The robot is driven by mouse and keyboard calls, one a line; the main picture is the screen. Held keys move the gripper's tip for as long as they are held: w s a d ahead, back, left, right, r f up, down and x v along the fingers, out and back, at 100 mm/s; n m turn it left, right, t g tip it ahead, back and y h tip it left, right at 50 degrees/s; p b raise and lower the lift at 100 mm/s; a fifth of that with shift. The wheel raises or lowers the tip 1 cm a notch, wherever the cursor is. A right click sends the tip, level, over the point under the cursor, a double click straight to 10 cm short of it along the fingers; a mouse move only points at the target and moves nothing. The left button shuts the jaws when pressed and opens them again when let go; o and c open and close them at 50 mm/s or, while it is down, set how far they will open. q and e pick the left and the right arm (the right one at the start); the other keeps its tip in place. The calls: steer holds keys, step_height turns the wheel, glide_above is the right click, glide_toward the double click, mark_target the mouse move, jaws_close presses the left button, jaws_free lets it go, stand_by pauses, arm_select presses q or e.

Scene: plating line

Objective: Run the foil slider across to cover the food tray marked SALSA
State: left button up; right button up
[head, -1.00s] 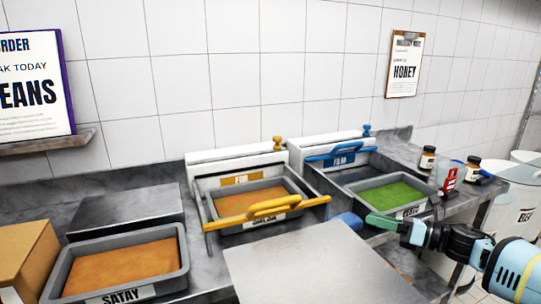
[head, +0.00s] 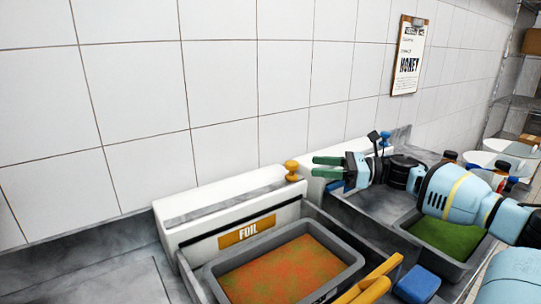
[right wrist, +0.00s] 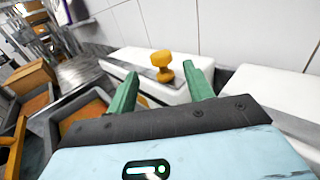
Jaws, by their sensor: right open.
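The white foil dispenser (head: 240,207) stands against the wall with an orange FOIL label (head: 247,231). A yellow knob (head: 291,168) sits at the right end of its top; it also shows in the right wrist view (right wrist: 162,64). The grey food tray (head: 213,283) in front holds uncovered orange food with green specks. Its marking is cut off now, but reads SALSA in the earlier view. A yellow bar (head: 370,282) lies by its right corner. My right gripper (head: 313,166) is open and empty, its green fingers pointing at the knob from the right, apart from it. My left gripper is out of view.
A second white dispenser (head: 343,158) and a tray of green food (head: 447,236) stand to the right, partly behind my right arm. A blue handle end (head: 417,284) is beside the yellow bar. Bare metal counter (head: 110,280) lies at left.

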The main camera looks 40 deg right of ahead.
mark_target(292, 163)
steer(key=shift+b+x, duration=1.8)
steer(key=shift+x, duration=0.95)
steer(key=shift+w+a+r, duration=0.15)
steer(key=shift+w+r, duration=0.05)
steer(key=shift+w, duration=0.2)
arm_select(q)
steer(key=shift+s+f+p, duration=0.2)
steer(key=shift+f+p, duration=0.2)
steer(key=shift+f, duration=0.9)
arm_select(e)
steer(key=shift+x, duration=0.75)
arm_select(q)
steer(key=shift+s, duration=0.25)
arm_select(e)
steer(key=shift+f, duration=0.1)
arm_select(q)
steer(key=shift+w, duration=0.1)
arm_select(e)
steer(key=shift+a, duration=0.1)
jaws_close()
